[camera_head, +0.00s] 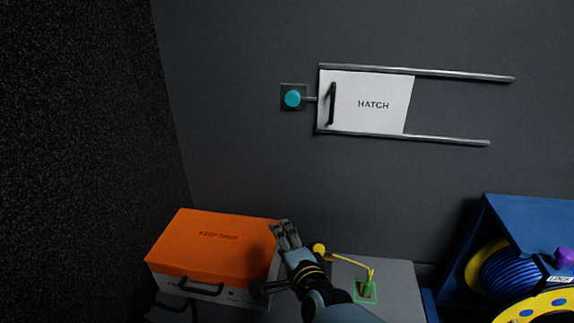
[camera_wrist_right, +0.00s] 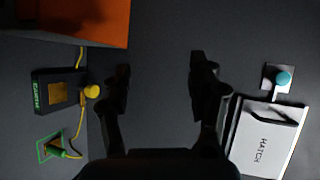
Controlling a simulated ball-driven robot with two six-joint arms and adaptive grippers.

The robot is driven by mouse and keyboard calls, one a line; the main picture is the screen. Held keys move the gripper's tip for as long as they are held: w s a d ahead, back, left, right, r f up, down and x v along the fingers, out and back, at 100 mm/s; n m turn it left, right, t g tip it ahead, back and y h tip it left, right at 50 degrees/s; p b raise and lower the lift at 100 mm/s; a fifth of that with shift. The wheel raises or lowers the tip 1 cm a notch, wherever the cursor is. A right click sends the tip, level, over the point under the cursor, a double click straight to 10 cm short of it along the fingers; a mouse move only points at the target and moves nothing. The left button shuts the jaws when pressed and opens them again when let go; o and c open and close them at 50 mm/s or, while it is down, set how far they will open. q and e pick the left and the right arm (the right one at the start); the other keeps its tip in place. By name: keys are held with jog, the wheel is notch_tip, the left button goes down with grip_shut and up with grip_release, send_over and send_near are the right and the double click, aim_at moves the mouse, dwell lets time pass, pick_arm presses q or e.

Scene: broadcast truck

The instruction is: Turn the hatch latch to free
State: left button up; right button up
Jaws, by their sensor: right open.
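The hatch (camera_head: 387,103) is a white panel marked HATCH with a dark upright handle (camera_head: 332,104), between two horizontal rails on the dark wall. Its latch (camera_head: 292,98) is a teal knob on a dark square plate at the hatch's left edge. A short bar reaches from the knob to the right, towards the hatch edge. My right gripper (camera_head: 285,231) is open and empty, well below the latch in the head view. In the right wrist view, the latch (camera_wrist_right: 283,78) and hatch (camera_wrist_right: 262,140) lie right of my open right gripper (camera_wrist_right: 158,70), apart from it. My left gripper is out of view.
An orange-lidded box (camera_head: 215,240) marked KEEP SHUT stands below, left of my right gripper. A yellow knob (camera_head: 319,249) with a yellow cord leads to a green-framed spot (camera_head: 366,291). A blue case (camera_head: 530,215) with a cable reel is at lower right. The wall around the latch is clear.

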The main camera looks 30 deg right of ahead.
jog(key=w+d+r+m+t+h+b, duration=0.1)
jog(key=w+r+m+t+h+b, duration=0.3)
jog(key=w+r+m, duration=0.45)
jog(key=m+g+h+b, duration=0.1)
jog(key=m+h+b, duration=0.65)
jog(key=m, duration=0.95)
send_near(292, 101)
jog(key=shift+h, duration=0.35)
jog(key=x, duration=0.8)
jog(key=shift+w+d+f+b, duration=0.1)
jog(key=shift+w+b, duration=0.25)
jog(key=shift+w, duration=0.05)
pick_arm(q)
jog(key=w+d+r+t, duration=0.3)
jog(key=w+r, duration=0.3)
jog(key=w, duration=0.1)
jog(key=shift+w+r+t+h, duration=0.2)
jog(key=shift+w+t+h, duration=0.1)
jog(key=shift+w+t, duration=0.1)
pick_arm(e)
jog(key=c, duration=1.1)
jog(key=shift+c, duration=0.2)
